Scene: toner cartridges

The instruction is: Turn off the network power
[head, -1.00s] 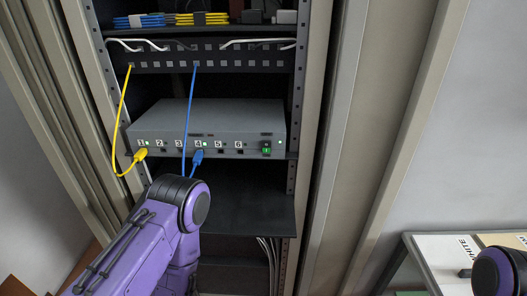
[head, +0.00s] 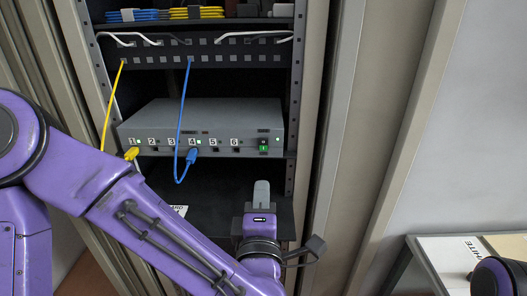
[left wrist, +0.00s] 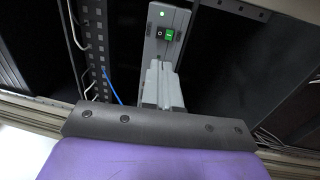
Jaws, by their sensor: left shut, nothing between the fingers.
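The network box (head: 215,115) is a grey unit on a rack shelf, with numbered ports on its front. Its power switch (head: 263,145), at the front right, has a black half above a green half. A small green light glows beside it. The switch also shows in the left wrist view (left wrist: 165,33), black half marked O, green half marked I. My left gripper (head: 261,190) is shut and empty, its grey fingers pointing up, below the switch in the picture. In the left wrist view the fingers (left wrist: 162,82) point towards the switch; I cannot tell any contact. My right gripper is not in view.
A yellow cable (head: 107,110) and a blue cable (head: 183,120) run from the patch panel (head: 215,58) down to the box's ports. A dark shelf (head: 210,205) lies below the box. A white table (head: 445,262) stands at lower right.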

